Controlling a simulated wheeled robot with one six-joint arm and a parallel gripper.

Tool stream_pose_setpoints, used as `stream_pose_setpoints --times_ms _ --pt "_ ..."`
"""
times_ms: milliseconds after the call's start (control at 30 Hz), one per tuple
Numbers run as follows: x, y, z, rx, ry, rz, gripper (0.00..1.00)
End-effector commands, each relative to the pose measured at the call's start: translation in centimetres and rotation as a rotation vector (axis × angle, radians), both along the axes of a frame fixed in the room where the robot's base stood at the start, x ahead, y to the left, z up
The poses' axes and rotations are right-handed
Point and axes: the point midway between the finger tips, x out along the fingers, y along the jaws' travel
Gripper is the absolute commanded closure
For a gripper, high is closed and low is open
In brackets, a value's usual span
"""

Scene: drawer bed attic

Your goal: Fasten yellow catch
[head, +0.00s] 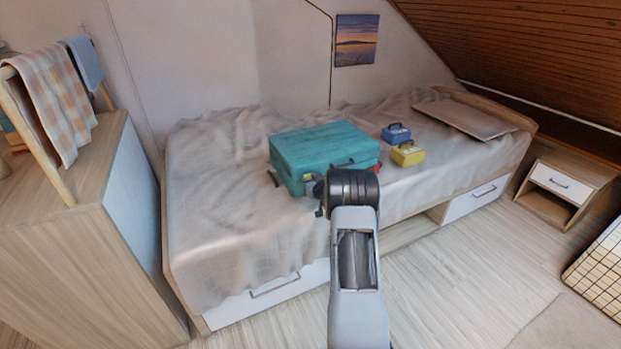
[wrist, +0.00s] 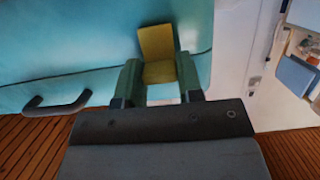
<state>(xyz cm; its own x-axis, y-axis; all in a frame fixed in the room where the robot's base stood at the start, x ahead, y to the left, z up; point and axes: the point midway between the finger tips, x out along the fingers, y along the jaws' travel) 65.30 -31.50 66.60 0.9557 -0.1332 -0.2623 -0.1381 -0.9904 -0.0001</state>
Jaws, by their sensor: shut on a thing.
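A teal case (head: 318,146) lies closed on the bed, and its side fills much of the wrist view (wrist: 60,45). The yellow catch (wrist: 157,43) is on that side, a bent plate at the lid seam. It shows as a small yellow spot in the head view (head: 307,177). My gripper (wrist: 159,68) has its two green fingers on either side of the catch's outer part and is shut on it. In the head view my gripper (head: 312,186) is at the case's near side, partly hidden by my wrist. Whether the catch is fully seated cannot be told.
The case's dark handle (wrist: 57,103) is beside the catch. A red part (head: 377,168) shows at the case's right end. A blue box (head: 396,134) and a yellow box (head: 407,154) stand to the right on the bed (head: 215,220). The floor in front is clear.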

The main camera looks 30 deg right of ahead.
Motion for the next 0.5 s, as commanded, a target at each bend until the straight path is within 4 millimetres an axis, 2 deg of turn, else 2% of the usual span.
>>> stream_pose_setpoints --times_ms 233,267,500 --pt "0.04 0.0 0.01 -0.001 -0.001 0.0 0.9" --pt "0.05 0.0 0.02 -0.001 -0.001 0.0 0.65" --pt "0.02 -0.02 0.01 0.0 -0.002 0.0 0.42"
